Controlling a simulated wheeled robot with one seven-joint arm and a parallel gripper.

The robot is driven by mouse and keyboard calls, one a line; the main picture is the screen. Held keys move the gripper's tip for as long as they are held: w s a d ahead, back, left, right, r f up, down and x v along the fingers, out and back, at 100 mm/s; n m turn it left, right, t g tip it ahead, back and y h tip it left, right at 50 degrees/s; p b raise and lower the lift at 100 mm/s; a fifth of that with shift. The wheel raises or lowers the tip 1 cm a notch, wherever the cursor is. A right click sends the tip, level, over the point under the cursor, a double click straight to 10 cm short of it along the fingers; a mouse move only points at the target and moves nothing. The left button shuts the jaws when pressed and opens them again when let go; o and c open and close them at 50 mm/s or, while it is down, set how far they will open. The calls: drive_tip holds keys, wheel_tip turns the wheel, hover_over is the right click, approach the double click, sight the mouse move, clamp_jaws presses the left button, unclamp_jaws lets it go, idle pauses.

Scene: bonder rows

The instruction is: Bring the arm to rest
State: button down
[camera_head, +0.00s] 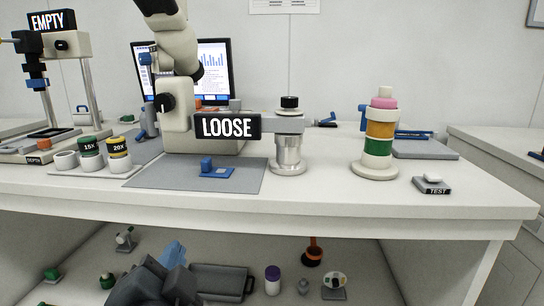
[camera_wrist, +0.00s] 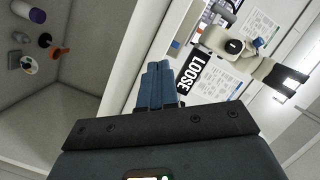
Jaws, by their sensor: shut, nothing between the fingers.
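My gripper (camera_wrist: 160,84) shows in the wrist view as blue fingers pressed together, with nothing between them. In the head view its blue fingertips (camera_head: 172,254) show low, in front of the bench's open lower shelf and below the worktop edge. Dark parts of my arm show beneath them. The gripper is apart from the microscope and the items on the worktop. The rest of my arm is mostly out of view.
The white worktop (camera_head: 320,195) carries a microscope labelled LOOSE (camera_head: 180,105), a grey mat (camera_head: 150,176) and a stack of coloured rings (camera_head: 380,130). Below, the shelf (camera_head: 365,270) holds a grey tray (camera_head: 222,278) and small items.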

drive_tip(key=s+d+f+n+g+y, duration=0.1)
drive_tip(key=s+d+f+n, duration=0.2)
drive_tip(key=d+f, duration=0.4)
drive_tip(key=s+d+f+n+g, duration=0.1)
drive_tip(key=s+d+f+n, duration=0.15)
drive_tip(key=d+f, duration=0.55)
drive_tip(key=s+d+f+n, duration=0.1)
drive_tip(key=s+d+f, duration=0.1)
drive_tip(key=s+d, duration=0.55)
drive_tip(key=s+d+f+n, duration=0.2)
drive_tip(key=s+d+f, duration=0.1)
drive_tip(key=s+d, duration=0.4)
drive_tip(key=s+d+r+h, duration=0.2)
drive_tip(key=s+d+r, duration=0.15)
drive_tip(key=s, duration=0.45)
drive_tip(key=s+d+r+h, duration=0.2)
drive_tip(key=s+d+r, duration=0.15)
drive_tip(key=s, duration=0.45)
wheel_tip(320, 180, up, 19)
drive_tip(key=p, duration=1.8)
drive_tip(key=shift+s+a+p, duration=0.15)
drive_tip(key=shift+a+p, duration=0.15)
drive_tip(key=shift+a, duration=0.05)
drive_tip(key=c, duration=1.8)
unclamp_jaws()
